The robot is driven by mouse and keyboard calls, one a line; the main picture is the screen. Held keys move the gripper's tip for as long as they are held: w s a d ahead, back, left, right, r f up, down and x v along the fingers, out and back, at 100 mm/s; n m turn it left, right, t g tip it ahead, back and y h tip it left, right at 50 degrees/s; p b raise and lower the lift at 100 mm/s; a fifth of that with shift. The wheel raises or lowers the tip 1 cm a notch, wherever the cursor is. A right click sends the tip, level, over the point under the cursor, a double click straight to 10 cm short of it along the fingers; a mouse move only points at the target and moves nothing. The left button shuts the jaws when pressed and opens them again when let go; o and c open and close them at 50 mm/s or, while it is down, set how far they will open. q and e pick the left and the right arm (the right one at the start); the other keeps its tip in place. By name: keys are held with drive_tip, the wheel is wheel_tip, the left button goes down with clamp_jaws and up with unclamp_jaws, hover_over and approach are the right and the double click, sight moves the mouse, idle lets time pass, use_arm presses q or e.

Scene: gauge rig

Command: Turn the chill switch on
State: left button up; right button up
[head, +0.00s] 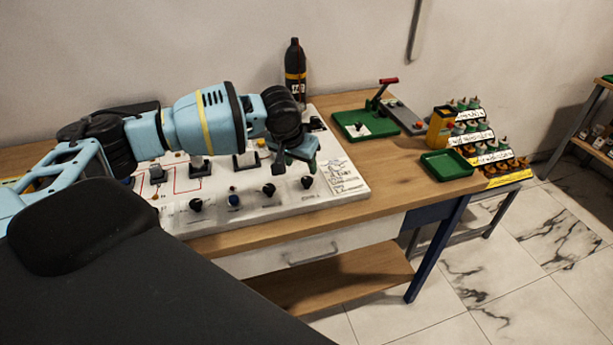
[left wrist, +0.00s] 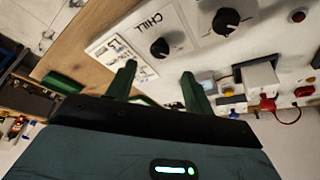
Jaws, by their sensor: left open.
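The chill switch (head: 307,182) is a black rotary knob at the right end of the front row on a white panel (head: 285,205). In the left wrist view the chill switch (left wrist: 160,47) sits beside the printed word CHILL; I cannot tell its setting surely. My left gripper (head: 297,152) hangs over the right part of the panel, behind the knob in the head view. In the left wrist view its two green fingers (left wrist: 159,73) are apart and empty, with the knob beyond their tips. I see no contact. My right gripper is in neither view.
Another black knob (left wrist: 226,21) is close to the chill switch. A printed card (head: 345,178) lies to its right. A dark bottle (head: 295,75) stands behind the panel. A green fixture with a red handle (head: 365,122) and a green tray (head: 447,165) are further right on the bench.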

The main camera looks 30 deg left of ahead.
sight(306, 179)
use_arm(q)
drive_tip(key=x, duration=0.7)
drive_tip(key=shift+f, duration=0.3)
drive_tip(key=c, duration=1)
